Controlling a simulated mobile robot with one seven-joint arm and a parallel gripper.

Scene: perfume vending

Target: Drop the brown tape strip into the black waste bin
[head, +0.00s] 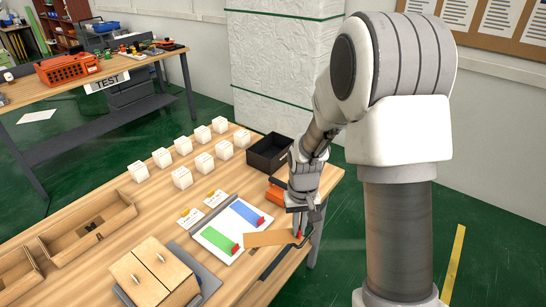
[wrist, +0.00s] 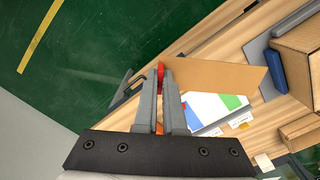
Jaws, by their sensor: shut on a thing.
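The brown tape strip (head: 268,239) juts out to the left from my gripper (head: 300,232) over the table's front right edge. In the wrist view my gripper (wrist: 167,75) is shut on the strip's near end, where a red tab (wrist: 160,72) shows between the fingertips; the rest of the brown strip (wrist: 220,76) reaches right. The strip looks held above the table, beside the white board. The black waste bin (head: 268,154) is an open box at the table's back right, behind my gripper and apart from it. The bin does not show in the wrist view.
A white board (head: 212,236) holds a blue strip (head: 243,212) and a green strip (head: 217,241), both with red tabs. Several white boxes (head: 182,177) stand left of the bin. An orange object (head: 276,195) lies by my arm. A wooden box (head: 154,274) stands at front.

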